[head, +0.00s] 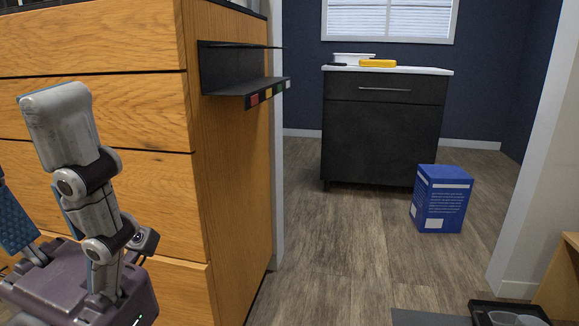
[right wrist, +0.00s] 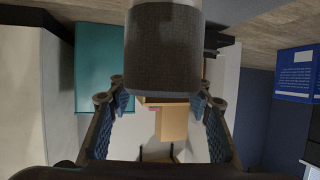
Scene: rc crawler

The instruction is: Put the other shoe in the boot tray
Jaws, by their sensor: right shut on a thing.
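My right gripper (right wrist: 160,97) shows in the right wrist view, its two blue-padded fingers on either side of a dark grey woven thing (right wrist: 163,55) with a pale band, probably the shoe. It is shut on this thing; its full shape is cut off by the frame. A black tray (head: 489,305), probably the boot tray, is partly in view at the bottom right of the head view, with grey rounded things (head: 504,318) in it. My left gripper (head: 38,165) is at the left of the head view, open and empty, fingers up, near the wooden cabinet.
The wooden drawer cabinet (head: 120,108) fills the left, with a black shelf (head: 240,88) on its side. A blue box (head: 440,200) stands on the floor by a dark cabinet (head: 370,135). A dark mat (head: 430,318) lies beside the tray. The middle floor is clear.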

